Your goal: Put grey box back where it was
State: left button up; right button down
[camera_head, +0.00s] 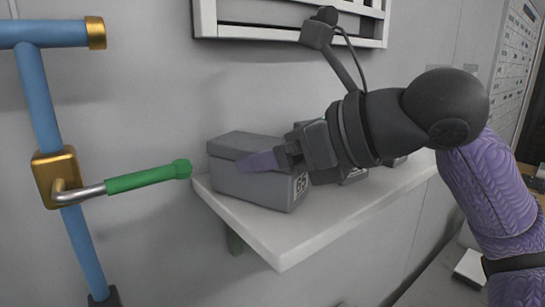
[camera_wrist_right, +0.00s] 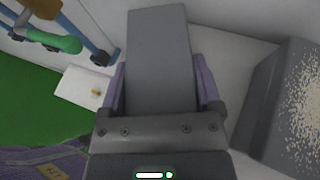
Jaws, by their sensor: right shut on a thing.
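The grey box (camera_head: 255,182) with a dark number on its end stands at the left end of the white wall shelf (camera_head: 283,245). My right gripper (camera_head: 268,160) reaches in from the right and is shut on the box, with a purple finger along its upper side. In the right wrist view the box (camera_wrist_right: 158,60) sits between the two purple fingers. The box looks upright on or just over the shelf; I cannot tell whether it bears on it. My left gripper is not in view.
Another grey box (camera_wrist_right: 285,105) stands to the right in the wrist view, apart from the held one. A blue pipe (camera_head: 38,100) with a green-handled lever (camera_head: 148,179) is left of the shelf. A white slatted frame (camera_head: 262,34) hangs on the wall above.

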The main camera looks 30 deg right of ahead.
jog(key=shift+f, duration=0.15)
grip_release()
jog(key=shift+s+r, duration=0.1)
jog(key=shift+r, duration=0.25)
jog(key=b+v, duration=0.1)
jog(key=v, duration=0.1)
jog(key=b+v, duration=0.1)
jog(key=shift+s+d+f, duration=0.1)
jog(key=shift+s+d, duration=0.25)
jog(key=v, duration=0.8)
jog(key=shift+b, duration=0.3)
